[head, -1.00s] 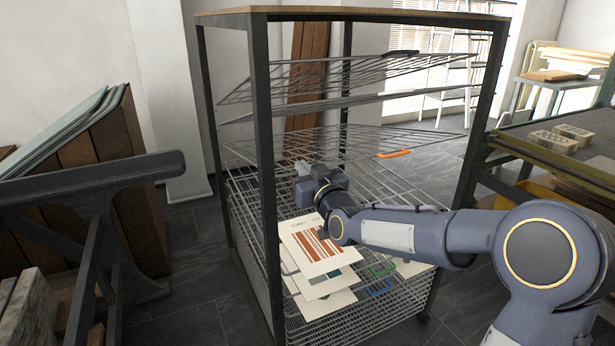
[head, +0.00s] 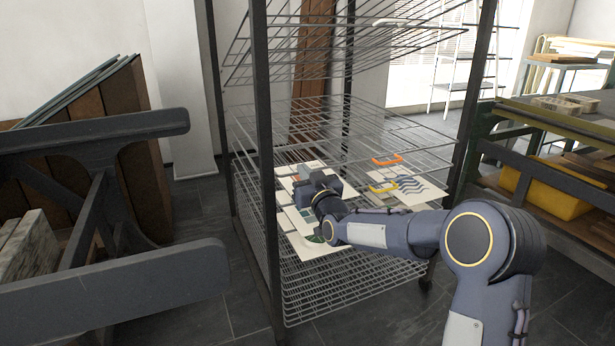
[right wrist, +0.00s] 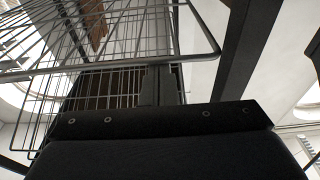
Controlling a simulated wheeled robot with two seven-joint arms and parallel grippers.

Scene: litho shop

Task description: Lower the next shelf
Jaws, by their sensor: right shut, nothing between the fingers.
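The tall dark-framed drying rack (head: 262,130) stands in the middle of the head view. Its upper wire shelves (head: 410,38) slope. Below them, a wire shelf with an orange handle (head: 386,159) lies just above one with a yellow handle (head: 383,187). Printed sheets (head: 418,190) show through and below the wires. My right gripper (head: 304,174) is shut and empty inside the rack's front left area, among the middle shelves; whether it touches a wire is unclear. In the right wrist view, a wire shelf (right wrist: 120,68) fills the upper left. My left gripper is not in view.
A dark press-like frame (head: 95,130) stands at left, near the rack. A bench (head: 560,118) with a yellow bin (head: 550,192) below it is at right. The rack's uprights flank my right arm. Grey floor (head: 200,260) shows between the left frame and the rack.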

